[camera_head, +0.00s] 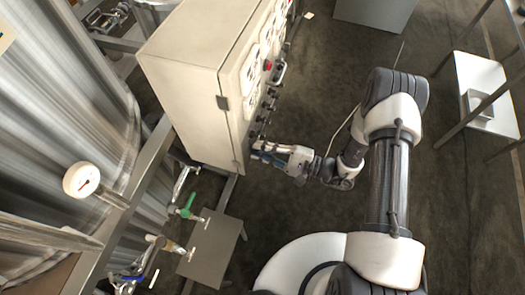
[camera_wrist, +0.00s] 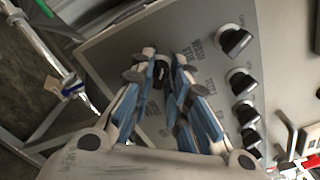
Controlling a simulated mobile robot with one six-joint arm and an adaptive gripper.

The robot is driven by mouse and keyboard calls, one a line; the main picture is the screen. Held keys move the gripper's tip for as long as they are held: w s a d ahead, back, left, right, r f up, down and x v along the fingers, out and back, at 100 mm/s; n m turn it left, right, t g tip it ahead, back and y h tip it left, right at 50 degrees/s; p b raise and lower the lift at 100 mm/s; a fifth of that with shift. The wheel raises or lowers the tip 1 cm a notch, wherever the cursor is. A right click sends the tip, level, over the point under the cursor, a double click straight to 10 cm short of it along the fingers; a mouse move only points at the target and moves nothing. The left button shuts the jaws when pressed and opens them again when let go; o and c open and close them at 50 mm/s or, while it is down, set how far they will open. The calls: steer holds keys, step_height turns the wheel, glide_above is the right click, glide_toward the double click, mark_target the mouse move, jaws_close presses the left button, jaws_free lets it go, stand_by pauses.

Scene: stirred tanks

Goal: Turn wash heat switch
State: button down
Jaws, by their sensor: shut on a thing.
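The control cabinet (camera_head: 185,90) is a cream box with dark knobs along its panel face. In the wrist view its grey panel (camera_wrist: 115,58) fills the upper middle. My gripper (camera_head: 260,151) is at the cabinet's lower end, against the panel face. In the wrist view my gripper (camera_wrist: 162,62) has its blue-padded fingers on both sides of a black switch knob (camera_wrist: 163,74) and is shut on it. The knob is mostly hidden between the fingers, so its angle is hard to tell. A partly readable label beside it seems to begin with "WASH".
Several black knobs (camera_wrist: 236,40) line the panel to the right of my gripper in the wrist view. A red button (camera_head: 267,65) sits farther along the panel. Steel tanks (camera_head: 60,90), a gauge (camera_head: 82,180) and a green-handled valve (camera_head: 188,207) stand left. Open floor lies right of the cabinet.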

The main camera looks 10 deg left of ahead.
steer(key=shift+n, duration=0.8)
steer(key=c, duration=1.7)
jaws_free()
steer(key=shift+d, duration=0.15)
steer(key=d, duration=0.7)
steer(key=s+d, duration=0.1)
steer(key=d, duration=0.3)
steer(key=shift+d, duration=0.35)
